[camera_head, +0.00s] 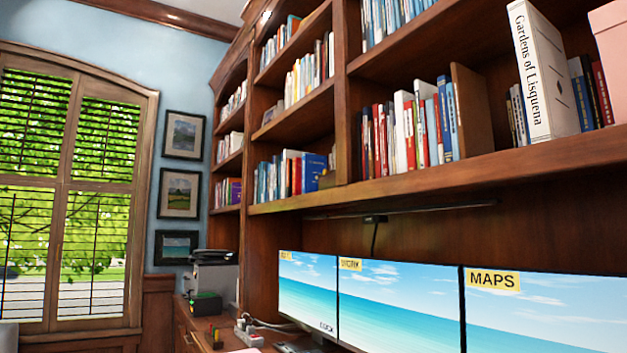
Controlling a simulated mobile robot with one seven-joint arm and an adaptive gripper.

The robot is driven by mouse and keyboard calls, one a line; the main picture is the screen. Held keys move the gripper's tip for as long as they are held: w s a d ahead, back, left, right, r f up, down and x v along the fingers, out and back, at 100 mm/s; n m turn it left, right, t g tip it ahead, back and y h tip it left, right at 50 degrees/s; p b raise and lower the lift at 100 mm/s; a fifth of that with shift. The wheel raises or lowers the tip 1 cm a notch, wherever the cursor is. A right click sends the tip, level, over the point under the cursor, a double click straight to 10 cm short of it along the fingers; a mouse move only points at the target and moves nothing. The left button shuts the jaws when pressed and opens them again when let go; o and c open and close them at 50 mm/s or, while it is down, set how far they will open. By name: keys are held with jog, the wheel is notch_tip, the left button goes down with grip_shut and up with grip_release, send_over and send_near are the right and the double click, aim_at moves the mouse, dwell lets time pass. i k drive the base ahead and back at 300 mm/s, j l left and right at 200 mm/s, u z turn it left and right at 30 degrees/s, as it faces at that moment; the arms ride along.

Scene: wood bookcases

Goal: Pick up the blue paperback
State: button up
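Several blue books show in the bookcase, and I cannot tell which one is the blue paperback. A wide blue book (314,172) stands at the right end of a row on the left lower shelf. Narrow blue spines (447,118) stand at the right end of the middle row, beside a brown wooden panel (471,110). A dark blue book (580,94) stands right of the large white book "Gardens of Lisquena" (543,72), partly hidden by it. My gripper is not in view.
Wood shelves (420,182) run above three lit monitors (400,302) on a desk. A printer (214,280), a power strip (247,333) and small items occupy the desk's left part. A pink box (608,50) stands at the far right. A shuttered window (70,190) is at left.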

aim_at(312, 165)
jog(key=i+j+z, duration=0.2)
jog(key=i+j, duration=0.8)
